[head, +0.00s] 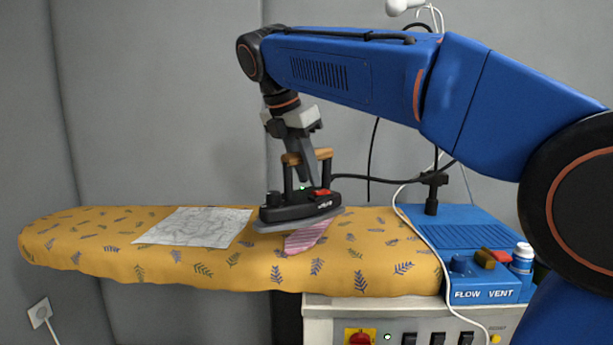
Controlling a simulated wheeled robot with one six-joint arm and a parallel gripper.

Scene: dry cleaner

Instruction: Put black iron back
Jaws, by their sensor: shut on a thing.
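The black iron (295,207) has a grey soleplate and a wooden-topped handle (310,156). It is at the middle of the yellow patterned ironing board (190,267), slightly tilted. My gripper (303,174) comes down from above and is shut on the iron's handle. The iron is over the upper part of a pink striped cloth (307,240), hiding some of it. I cannot tell whether the soleplate touches the cloth. The blue iron rest area (450,236) with a ribbed top is at the board's right end.
A white patterned cloth (195,226) lies left of the iron. A black cable (385,181) runs right from the iron, and a white cable crosses the blue unit. A control panel (330,314) sits below.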

